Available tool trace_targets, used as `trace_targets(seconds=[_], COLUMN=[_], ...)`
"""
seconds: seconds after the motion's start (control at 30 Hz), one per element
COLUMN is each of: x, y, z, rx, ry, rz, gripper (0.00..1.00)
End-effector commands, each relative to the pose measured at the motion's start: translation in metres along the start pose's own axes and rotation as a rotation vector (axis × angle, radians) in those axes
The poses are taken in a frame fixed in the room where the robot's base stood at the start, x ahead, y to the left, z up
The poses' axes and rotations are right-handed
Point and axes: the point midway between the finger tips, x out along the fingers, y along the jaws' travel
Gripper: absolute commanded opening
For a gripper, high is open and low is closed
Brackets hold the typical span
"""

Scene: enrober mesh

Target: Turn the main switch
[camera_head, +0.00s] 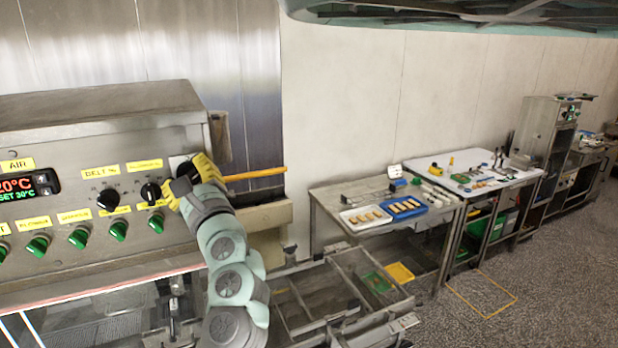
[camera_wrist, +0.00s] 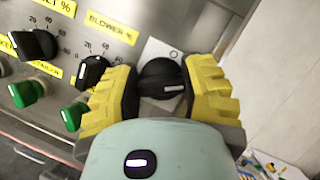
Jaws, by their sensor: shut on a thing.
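The main switch is a black rotary knob on a pale square plate at the right end of the steel control panel. In the wrist view the knob (camera_wrist: 161,80) sits between the two yellow fingers of my gripper (camera_wrist: 160,92), with a white mark on its lower right face. My gripper (camera_head: 190,178) is shut on this knob. In the head view the fingers cover most of the knob, and the pale plate (camera_head: 180,162) shows behind them.
Smaller black dials (camera_head: 108,199) and several green knobs (camera_head: 118,230) sit close to the left of my gripper on the panel. An orange bar (camera_head: 256,174) sticks out to the right. A table with white and blue trays (camera_head: 403,208) stands further right.

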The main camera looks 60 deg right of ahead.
Motion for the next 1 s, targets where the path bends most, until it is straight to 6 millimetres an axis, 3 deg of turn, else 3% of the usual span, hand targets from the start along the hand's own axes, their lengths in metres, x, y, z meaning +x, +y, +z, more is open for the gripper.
trace_targets(seconds=[0.6,1.0], x=[-0.0021,-0.0017], y=[0.0032,0.0043], z=[-0.003,-0.0029], rx=[-0.545,-0.813], ry=[-0.003,-0.003], rz=[0.221,0.335], gripper=[0.07,0.07])
